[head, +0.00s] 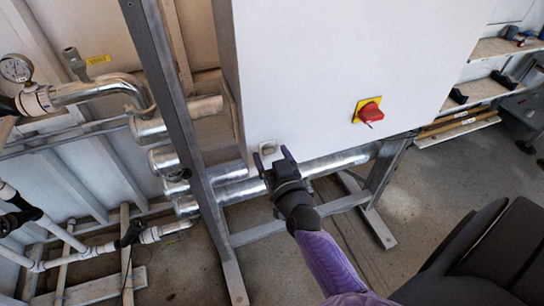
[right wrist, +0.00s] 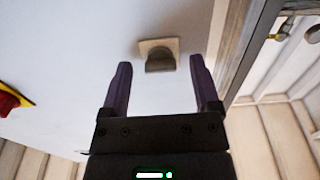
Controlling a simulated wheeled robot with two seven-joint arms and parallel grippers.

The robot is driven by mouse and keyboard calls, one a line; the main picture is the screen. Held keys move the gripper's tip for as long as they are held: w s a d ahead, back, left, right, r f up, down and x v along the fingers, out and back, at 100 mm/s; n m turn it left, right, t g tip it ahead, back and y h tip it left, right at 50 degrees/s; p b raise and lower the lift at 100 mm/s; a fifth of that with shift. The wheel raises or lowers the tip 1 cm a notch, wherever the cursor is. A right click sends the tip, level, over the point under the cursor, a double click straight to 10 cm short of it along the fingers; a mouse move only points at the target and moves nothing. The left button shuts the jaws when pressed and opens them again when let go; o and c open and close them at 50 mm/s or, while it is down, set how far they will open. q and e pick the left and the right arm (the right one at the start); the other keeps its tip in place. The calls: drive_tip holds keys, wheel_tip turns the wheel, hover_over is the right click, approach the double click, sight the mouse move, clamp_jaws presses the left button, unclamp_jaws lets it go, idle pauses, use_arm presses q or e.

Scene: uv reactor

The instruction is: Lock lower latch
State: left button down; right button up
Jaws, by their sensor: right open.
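The lower latch (head: 268,147) is a small knob on a pale square plate, low on the white cabinet door near its left edge. In the right wrist view the latch (right wrist: 159,56) shows as a dark grey knob just beyond the fingertips, roughly centred between them. My right gripper (head: 270,158) is open, its two purple fingers (right wrist: 160,68) pointing at the cabinet, one to each side of the latch in the picture. I cannot tell whether the fingers touch the door. My left gripper is not in view.
A red rotary switch on a yellow plate (head: 369,110) sits to the right on the white cabinet (head: 310,60). A grey metal post (head: 172,100) stands left of the cabinet. Shiny pipes (head: 160,130) and a pressure gauge (head: 16,69) are further left. Shelves (head: 490,88) stand at the right.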

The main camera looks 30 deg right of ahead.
drive_tip(key=c, duration=0.7)
clamp_jaws()
